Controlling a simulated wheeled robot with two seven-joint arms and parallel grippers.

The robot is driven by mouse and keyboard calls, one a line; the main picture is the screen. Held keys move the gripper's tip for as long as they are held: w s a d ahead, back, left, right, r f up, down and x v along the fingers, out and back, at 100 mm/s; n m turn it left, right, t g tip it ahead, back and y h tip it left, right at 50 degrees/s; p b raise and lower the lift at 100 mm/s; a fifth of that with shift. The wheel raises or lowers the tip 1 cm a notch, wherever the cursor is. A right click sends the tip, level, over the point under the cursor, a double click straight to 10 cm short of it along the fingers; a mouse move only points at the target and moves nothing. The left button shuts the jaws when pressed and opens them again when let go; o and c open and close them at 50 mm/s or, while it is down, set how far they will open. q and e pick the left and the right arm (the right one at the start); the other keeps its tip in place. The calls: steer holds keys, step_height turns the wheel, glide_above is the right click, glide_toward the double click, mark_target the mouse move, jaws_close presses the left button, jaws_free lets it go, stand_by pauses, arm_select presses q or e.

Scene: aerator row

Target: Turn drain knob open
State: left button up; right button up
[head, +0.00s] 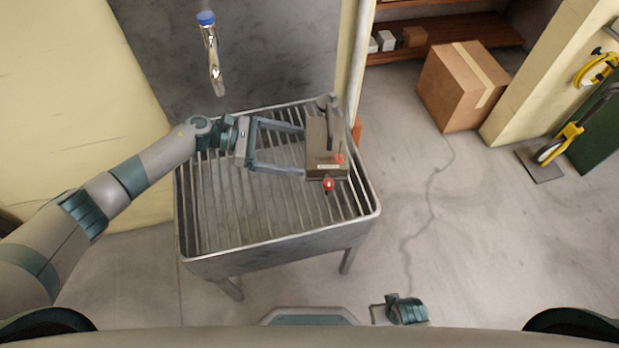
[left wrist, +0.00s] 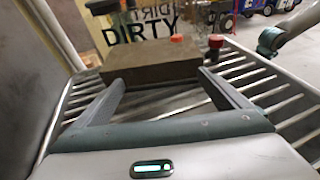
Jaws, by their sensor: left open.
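A brown box-shaped unit (head: 322,150) with a small label stands on the right part of a slatted metal sink or rack (head: 280,243). A red knob (head: 329,184) sits at its near side, and an orange-red piece (head: 338,159) is on it. The left wrist view also shows the unit (left wrist: 150,67), the red knob (left wrist: 215,42) and the orange-red piece (left wrist: 177,38). I cannot tell which is the drain knob. My left gripper (head: 304,152) is open, its fingertips just left of the unit. What seems my right gripper (head: 400,310) is low in the head view, its jaws unclear.
A blue-capped metal tap (head: 210,50) is on the wall behind the rack. A cardboard box (head: 462,85) stands on the floor at the back right, below wooden shelves (head: 455,32). A yellow-and-black tool (head: 562,140) is at far right. The floor right of the rack is clear.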

arm_select(q)
steer(key=shift+s+d+f, duration=0.2)
steer(key=shift+s+d, duration=0.25)
steer(key=shift+d, duration=0.3)
steer(key=shift+w+d+f, duration=0.15)
steer(key=shift+d, duration=0.25)
jaws_close()
steer(key=c, duration=2.5)
jaws_free()
steer(key=o, duration=1.5)
steer(key=shift+w+a+r, duration=0.15)
steer(key=shift+a+r, duration=0.15)
steer(key=shift+r, duration=0.05)
steer(key=shift+o, duration=0.2)
steer(key=shift+w, duration=0.1)
